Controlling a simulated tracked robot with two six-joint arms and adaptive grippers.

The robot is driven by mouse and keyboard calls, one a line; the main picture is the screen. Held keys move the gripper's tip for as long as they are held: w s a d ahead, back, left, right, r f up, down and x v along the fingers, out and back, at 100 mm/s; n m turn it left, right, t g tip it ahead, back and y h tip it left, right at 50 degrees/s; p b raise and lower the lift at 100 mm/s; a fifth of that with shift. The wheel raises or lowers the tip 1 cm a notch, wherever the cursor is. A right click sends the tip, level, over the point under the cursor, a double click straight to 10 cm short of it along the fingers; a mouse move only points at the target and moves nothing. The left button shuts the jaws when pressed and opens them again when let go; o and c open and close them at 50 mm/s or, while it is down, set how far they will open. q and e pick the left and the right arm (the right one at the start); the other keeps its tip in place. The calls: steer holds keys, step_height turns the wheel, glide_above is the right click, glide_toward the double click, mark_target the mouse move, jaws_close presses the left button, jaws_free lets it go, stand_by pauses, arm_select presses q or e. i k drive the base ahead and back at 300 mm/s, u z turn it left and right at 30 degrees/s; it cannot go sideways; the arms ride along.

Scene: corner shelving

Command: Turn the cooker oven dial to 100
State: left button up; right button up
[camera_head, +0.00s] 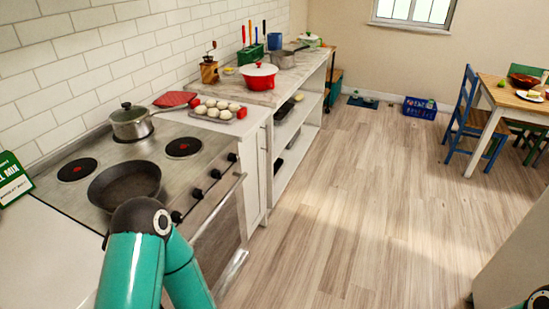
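The cooker (212,155) stands at the left, with a steel top and several black dials along its front edge. One dial (215,174) and another dial (197,193) are in clear view, and a dial (232,157) sits further back. A dark dial (176,216) shows right beside my teal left arm. Dial markings are too small to read, and which dial is the oven's I cannot tell. The oven door has a long steel handle (222,207). My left arm covers the near front of the cooker. Neither gripper is in view; only a small part of my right arm shows at the bottom right corner.
A black frying pan (125,184) and a lidded pot (131,123) stand on the hob. A tray of pale round items (217,109) and a red pot (259,76) are on the counter beyond. The wooden floor (350,200) to the right is clear.

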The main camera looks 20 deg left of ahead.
mark_target(232, 157)
steer(key=u, duration=1.1)
steer(key=i, duration=0.15)
steer(key=z, duration=2.95)
steer(key=i, duration=1.75)
steer(key=u, duration=1.45)
steer(key=i, duration=0.15)
steer(key=u, duration=2.95)
steer(key=i, duration=0.55)
